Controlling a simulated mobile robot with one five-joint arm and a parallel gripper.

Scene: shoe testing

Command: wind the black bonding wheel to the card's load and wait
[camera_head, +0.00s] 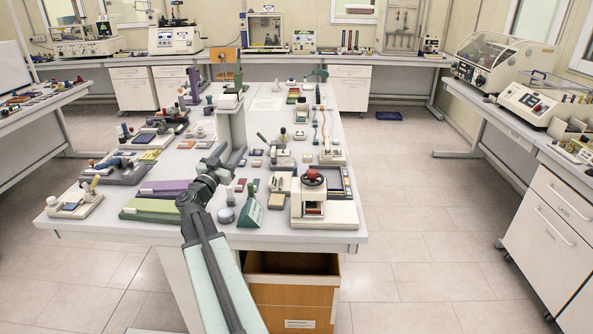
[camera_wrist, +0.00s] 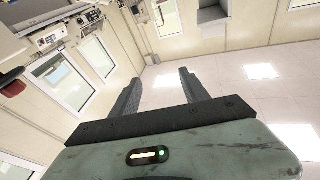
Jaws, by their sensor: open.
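A small white press (camera_head: 312,205) stands at the front right corner of the central table. A dark wheel with a red centre (camera_head: 313,178) sits on top of it; I take it for the bonding wheel. A green slanted stand (camera_head: 251,212) stands left of the press, with faint markings too small to read; I cannot tell whether it is the card. My gripper (camera_head: 226,157) is over the table, left of and beyond the wheel, apart from it. In the wrist view my gripper (camera_wrist: 160,85) is open, with nothing between its fingers.
The central table (camera_head: 190,235) is crowded with small tools, blocks and fixtures. A brown open box (camera_head: 292,290) stands below its front edge. Side benches with machines line the walls. The floor right of the table (camera_head: 420,200) is clear.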

